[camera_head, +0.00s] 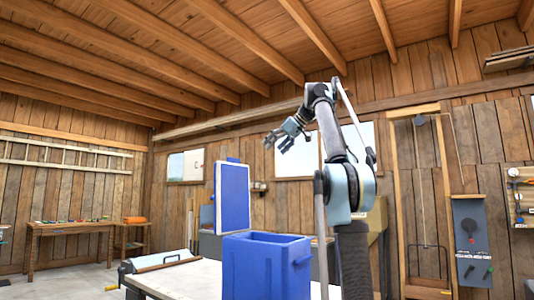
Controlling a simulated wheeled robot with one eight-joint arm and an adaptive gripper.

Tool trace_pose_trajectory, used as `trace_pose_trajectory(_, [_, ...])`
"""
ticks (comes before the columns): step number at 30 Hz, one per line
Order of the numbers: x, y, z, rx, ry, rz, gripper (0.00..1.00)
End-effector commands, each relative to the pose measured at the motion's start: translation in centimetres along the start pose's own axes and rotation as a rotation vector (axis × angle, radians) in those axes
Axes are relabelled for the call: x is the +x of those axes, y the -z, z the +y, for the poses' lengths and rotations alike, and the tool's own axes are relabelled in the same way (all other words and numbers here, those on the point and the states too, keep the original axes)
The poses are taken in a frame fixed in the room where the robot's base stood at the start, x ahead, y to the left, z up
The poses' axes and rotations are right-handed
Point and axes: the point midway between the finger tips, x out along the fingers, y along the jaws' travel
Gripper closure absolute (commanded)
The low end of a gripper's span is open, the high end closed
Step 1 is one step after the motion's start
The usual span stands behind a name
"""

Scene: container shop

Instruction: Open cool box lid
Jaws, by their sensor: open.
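A blue cool box (266,267) stands on a pale table in the lower middle of the view. Its lid (234,197) stands upright at the box's left side, swung up, with a blue face and a pale edge. The inside of the box is mostly hidden by its walls. My gripper (276,145) is up in the air to the right of the lid and higher than the box. Its fingers are spread apart and empty, and it touches neither the lid nor the box.
The pale table top (185,281) holds a grey item with a brown bar (165,263) left of the box. A wooden workbench (75,235) with small items stands at the far left wall. Tool boards hang at right. The air around the lid looks free.

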Motion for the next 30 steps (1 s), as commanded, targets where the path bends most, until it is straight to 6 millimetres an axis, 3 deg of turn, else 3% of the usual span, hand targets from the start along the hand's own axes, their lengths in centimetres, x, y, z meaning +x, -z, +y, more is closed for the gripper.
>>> trace_pose_trajectory(7, [-2.3, -1.8, 0.0, 0.002, -0.001, 0.0, 0.05])
trace_pose_trajectory(19, [-2.8, -2.2, 0.0, 0.001, 0.0, 0.0, 0.05])
trace_pose_trajectory(26, [-2.4, -3.4, -0.4, 0.023, 0.0, -0.021, 0.55])
trace_pose_trajectory(30, [-1.3, -6.5, -1.5, 0.08, -0.003, -0.075, 0.87])
